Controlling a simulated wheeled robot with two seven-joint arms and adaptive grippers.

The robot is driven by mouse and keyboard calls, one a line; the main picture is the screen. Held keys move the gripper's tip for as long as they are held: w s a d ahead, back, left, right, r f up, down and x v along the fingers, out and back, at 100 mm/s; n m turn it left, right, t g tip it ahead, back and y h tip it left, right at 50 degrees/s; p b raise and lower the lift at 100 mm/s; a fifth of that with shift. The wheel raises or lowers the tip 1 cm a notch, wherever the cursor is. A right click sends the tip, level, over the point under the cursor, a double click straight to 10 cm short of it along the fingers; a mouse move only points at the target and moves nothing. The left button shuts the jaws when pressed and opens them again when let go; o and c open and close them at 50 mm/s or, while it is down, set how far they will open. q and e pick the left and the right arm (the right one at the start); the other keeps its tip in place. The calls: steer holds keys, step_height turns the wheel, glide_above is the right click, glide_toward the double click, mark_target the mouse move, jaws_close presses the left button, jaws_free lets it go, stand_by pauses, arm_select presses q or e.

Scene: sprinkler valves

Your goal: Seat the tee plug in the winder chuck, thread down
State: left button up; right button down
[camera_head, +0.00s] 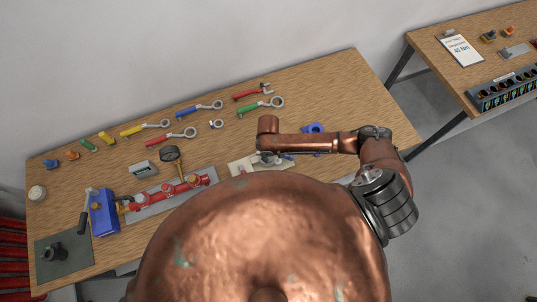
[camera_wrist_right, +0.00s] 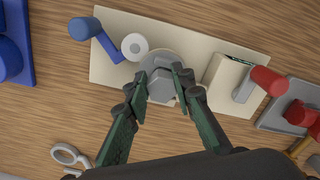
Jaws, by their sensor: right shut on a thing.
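My right gripper (camera_wrist_right: 168,76) is shut on a grey hex-shaped piece, which I take for the tee plug (camera_wrist_right: 161,90). The piece sits over a round grey body, likely the winder chuck (camera_wrist_right: 180,58), on a cream base plate (camera_wrist_right: 110,68). I cannot tell whether it is seated or just above, and its thread is hidden. The plate also shows in the head view (camera_head: 238,168), where my copper right arm covers part of it and the gripper (camera_head: 265,158) is small. My left gripper is not in view.
Beside the grey body are a white ring (camera_wrist_right: 135,46), a blue-handled crank (camera_wrist_right: 84,29) and a cream block (camera_wrist_right: 220,75). A red manifold (camera_head: 172,191) and blue vise-like block (camera_head: 103,213) stand left. Several wrenches lie behind. A blue part (camera_head: 313,128) lies right.

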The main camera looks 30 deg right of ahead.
steer(key=shift+r, duration=1.15)
steer(key=shift+a, duration=0.15)
steer(key=shift+f, duration=1.2)
stand_by(0.9)
steer(key=shift+r, duration=0.2)
steer(key=shift+r, duration=1)
steer(key=shift+s, duration=0.1)
steer(key=shift+f, duration=1.2)
stand_by(0.9)
steer(key=shift+r, duration=0.15)
